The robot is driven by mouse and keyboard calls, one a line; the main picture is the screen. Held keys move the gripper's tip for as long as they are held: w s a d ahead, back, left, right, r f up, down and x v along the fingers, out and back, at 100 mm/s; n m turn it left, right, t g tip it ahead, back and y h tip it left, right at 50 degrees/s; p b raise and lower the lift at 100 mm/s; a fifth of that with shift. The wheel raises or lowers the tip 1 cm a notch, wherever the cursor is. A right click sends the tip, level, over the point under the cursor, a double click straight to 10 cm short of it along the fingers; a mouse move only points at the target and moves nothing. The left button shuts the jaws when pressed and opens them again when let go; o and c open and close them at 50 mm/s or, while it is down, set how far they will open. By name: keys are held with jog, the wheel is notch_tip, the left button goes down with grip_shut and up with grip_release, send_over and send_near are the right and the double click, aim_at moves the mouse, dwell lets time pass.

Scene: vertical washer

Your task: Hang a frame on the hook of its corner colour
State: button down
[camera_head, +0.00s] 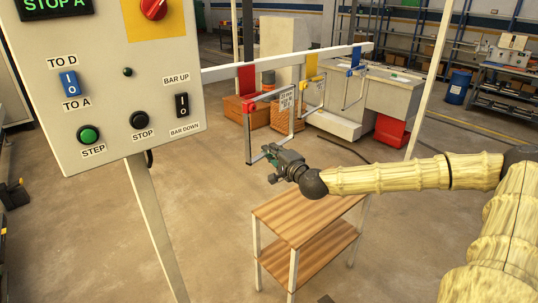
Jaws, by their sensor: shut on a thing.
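My gripper (270,156) is shut on the lower bar of a grey rectangular frame (248,140), which stands upright. The frame has a red upper left corner (248,107). A red plate (246,80) on the long white bar (222,74) is just above that corner; I cannot tell whether the frame touches a hook there. Farther right on the bar are a yellow plate (312,65) and a blue plate (356,56). A frame with a yellow corner (303,85) appears below the yellow plate, and another frame (346,88) below the blue plate.
A control panel (105,75) on a slanted post fills the upper left. A wooden two-level table (300,215) stands below my arm. Behind the bar are tanks (395,95), crates and a red bin (392,131). The floor left of the table is clear.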

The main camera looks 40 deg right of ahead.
jog(key=shift+d+f+h+b, duration=0.3)
jog(key=shift+d+f+b, duration=0.1)
jog(key=shift+d, duration=0.35)
jog(key=w+a+b, duration=0.1)
jog(key=w+b, duration=0.9)
jog(key=w, duration=0.3)
jog(key=shift+f, duration=0.35)
dwell(0.4)
jog(key=shift+a+b, duration=0.15)
jog(key=shift+b, duration=0.3)
dwell(0.8)
jog(key=shift+f+b, duration=0.5)
